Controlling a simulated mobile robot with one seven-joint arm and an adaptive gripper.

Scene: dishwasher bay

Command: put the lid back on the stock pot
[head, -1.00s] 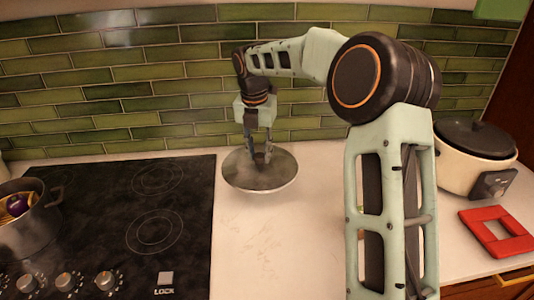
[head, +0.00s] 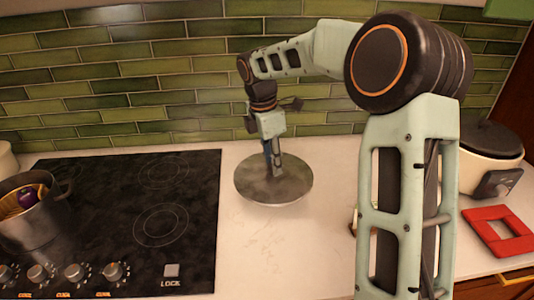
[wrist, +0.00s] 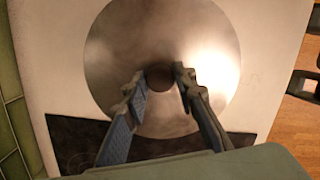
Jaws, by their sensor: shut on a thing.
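The lid (head: 292,188) is a round grey metal disc over the pale counter, right of the cooktop. In the wrist view the lid (wrist: 205,55) fills the middle, with a dark round knob (wrist: 159,76) at its centre. My gripper (head: 276,174) points down at the lid's middle and is shut on the knob. It also shows in the wrist view (wrist: 158,83), a finger on each side of the knob. The stock pot (head: 42,225) stands uncovered at the far left on the cooktop, with a purple item and yellowish food inside. I cannot tell whether the lid touches the counter.
The black cooktop (head: 120,190) has several knobs along its front. At right are a cream cooker with a dark lid (head: 490,150) and a red square frame (head: 497,232). Counter in front of the lid is clear. A green tiled wall stands behind.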

